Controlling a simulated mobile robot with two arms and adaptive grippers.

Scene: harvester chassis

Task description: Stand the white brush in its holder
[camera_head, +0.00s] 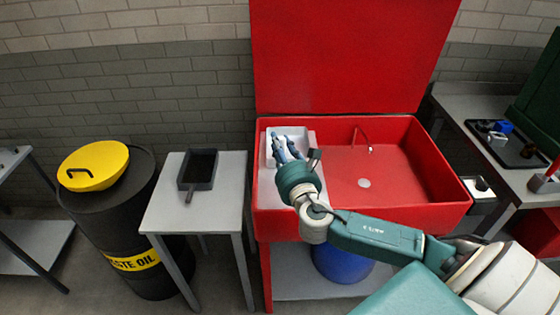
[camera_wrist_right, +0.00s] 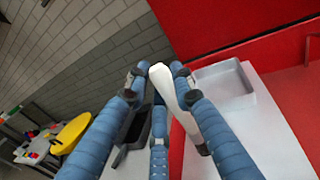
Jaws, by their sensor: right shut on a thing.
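My right gripper (camera_head: 281,146) is over the left ledge of the red wash basin, in front of a white tray. In the right wrist view its blue fingers (camera_wrist_right: 160,88) are shut on the white brush (camera_wrist_right: 164,84). The brush's pale handle slants between the fingers; its lower part is partly hidden behind the right-hand finger. In the head view the fingers mostly cover the brush, and a small dark piece (camera_head: 314,158) shows beside them; I cannot tell whether it is part of the brush. I cannot make out the holder for certain. My left gripper is not in view.
The white tray (camera_wrist_right: 249,76) lies on the ledge of the red basin (camera_head: 420,190). A small table (camera_head: 215,215) to the left carries a black pan (camera_head: 197,170). A waste oil drum (camera_head: 135,225) with a yellow lid stands further left. A bench stands at the right.

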